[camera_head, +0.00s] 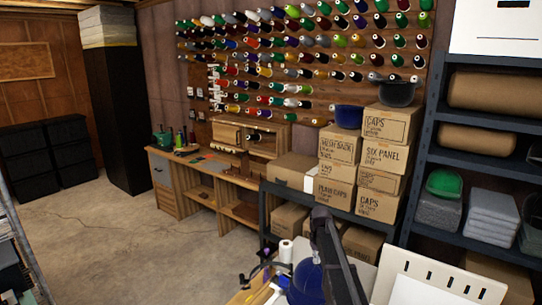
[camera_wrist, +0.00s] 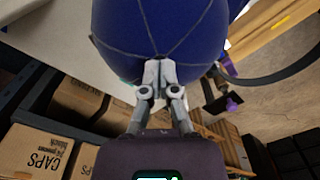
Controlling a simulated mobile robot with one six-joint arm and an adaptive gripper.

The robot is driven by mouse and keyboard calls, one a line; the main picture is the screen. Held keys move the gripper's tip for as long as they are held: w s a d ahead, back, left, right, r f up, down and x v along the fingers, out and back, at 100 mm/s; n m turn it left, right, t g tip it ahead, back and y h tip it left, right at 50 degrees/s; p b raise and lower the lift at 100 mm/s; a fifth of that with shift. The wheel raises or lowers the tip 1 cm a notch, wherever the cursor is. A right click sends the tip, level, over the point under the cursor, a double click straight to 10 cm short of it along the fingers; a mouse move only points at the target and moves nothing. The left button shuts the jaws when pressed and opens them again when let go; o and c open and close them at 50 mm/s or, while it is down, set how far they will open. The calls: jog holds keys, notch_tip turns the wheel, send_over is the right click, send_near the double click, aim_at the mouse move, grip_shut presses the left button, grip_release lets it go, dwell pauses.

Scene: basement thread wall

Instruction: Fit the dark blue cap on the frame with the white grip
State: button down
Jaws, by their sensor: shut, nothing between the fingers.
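A dark blue cap (camera_head: 304,283) is at the bottom of the head view, partly covered by my dark arm. In the wrist view the blue dome with seams (camera_wrist: 160,25) fills the top middle, right beyond the fingertips of my gripper (camera_wrist: 160,68). The fingers are shut together with nothing between them. I cannot tell whether they touch the dome. A white upright cylinder (camera_head: 286,251) stands beside the cap; I cannot tell whether it is the frame's white grip. What lies under the cap is hidden. My gripper is not clear in the head view.
Another dark blue cap (camera_head: 349,117) and a dark cap (camera_head: 398,93) sit on stacked cardboard boxes (camera_head: 385,155). A white slotted panel (camera_head: 435,284) is at the lower right. A black curved bar (camera_wrist: 275,75) passes right of the dome. The concrete floor (camera_head: 120,235) is clear at left.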

jog(key=shift+f+b, duration=0.45)
jog(key=shift+f, duration=0.05)
jog(key=shift+r, duration=0.2)
notch_tip(320, 180, up, 7)
jog(key=p, duration=0.7)
jog(key=shift+f, duration=0.1)
jog(key=s+m, duration=0.1)
jog(key=s, duration=2.8)
jog(key=shift+m, duration=0.4)
dwell(0.5)
